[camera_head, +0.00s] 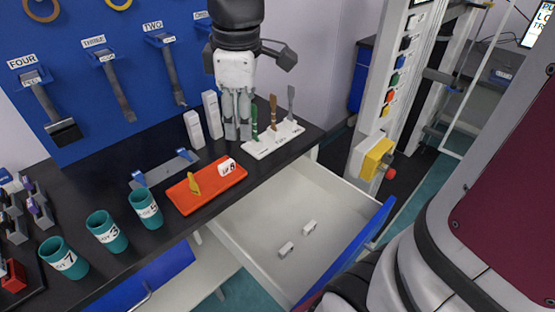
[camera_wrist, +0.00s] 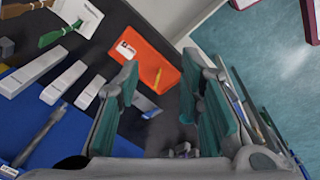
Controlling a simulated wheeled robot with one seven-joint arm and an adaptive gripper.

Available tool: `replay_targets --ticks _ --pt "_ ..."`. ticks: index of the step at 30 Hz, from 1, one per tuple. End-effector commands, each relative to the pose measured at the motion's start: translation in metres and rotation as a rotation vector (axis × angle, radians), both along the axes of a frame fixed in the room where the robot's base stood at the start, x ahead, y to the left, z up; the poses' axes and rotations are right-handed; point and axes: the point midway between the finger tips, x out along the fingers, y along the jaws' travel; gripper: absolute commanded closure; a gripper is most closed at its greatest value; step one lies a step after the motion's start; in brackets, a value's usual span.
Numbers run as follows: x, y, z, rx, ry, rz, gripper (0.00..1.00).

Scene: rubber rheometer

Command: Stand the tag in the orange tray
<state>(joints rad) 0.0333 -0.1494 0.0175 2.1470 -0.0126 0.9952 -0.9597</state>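The orange tray (camera_head: 222,183) lies flat on the black bench. A small yellow piece (camera_head: 194,184) appears to stand in its left part. A white label-like piece marked with an 8 (camera_head: 227,166) is at its far right; I cannot tell which of these is the tag. The wrist view shows the tray (camera_wrist: 150,58), the white piece (camera_wrist: 127,49) and the yellow piece (camera_wrist: 143,102) beyond my fingers. My gripper (camera_head: 238,134) points down behind the tray, near the white blocks. In the wrist view its fingers (camera_wrist: 162,68) are apart with nothing visible between them.
White upright blocks (camera_head: 203,122) and a white rack (camera_head: 272,140) of coloured-handled tools stand behind the tray. A grey bracket (camera_head: 165,168) and teal cups (camera_head: 146,208) are to its left. An open drawer (camera_head: 265,215) holding two small white pieces juts out in front.

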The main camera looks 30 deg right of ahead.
Motion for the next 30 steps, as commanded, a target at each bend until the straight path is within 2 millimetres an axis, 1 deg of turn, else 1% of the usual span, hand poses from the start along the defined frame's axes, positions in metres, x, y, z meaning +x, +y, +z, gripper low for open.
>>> replay_targets --ticks 1,3,5,6,9,13,15,18,27,30 --pt "-0.02 0.001 0.007 0.014 -0.026 -0.088 0.66" --pt "-0.047 0.001 0.012 0.04 -0.051 -0.226 0.66" --pt "-0.069 0.002 0.014 0.065 -0.072 -0.343 0.66" --pt "-0.084 0.003 0.014 0.083 -0.086 -0.421 0.66" --pt "-0.116 0.003 0.012 0.131 -0.117 -0.602 0.66" --pt "-0.147 0.004 0.004 0.186 -0.145 -0.784 0.66" --pt "-0.157 0.004 0.0 0.207 -0.153 -0.85 0.66" --pt "-0.165 0.005 -0.003 0.226 -0.159 -0.908 0.66" --pt "-0.168 0.005 -0.004 0.232 -0.159 -0.929 0.66" --pt "-0.168 0.005 0.0 0.234 -0.165 -0.928 0.66"
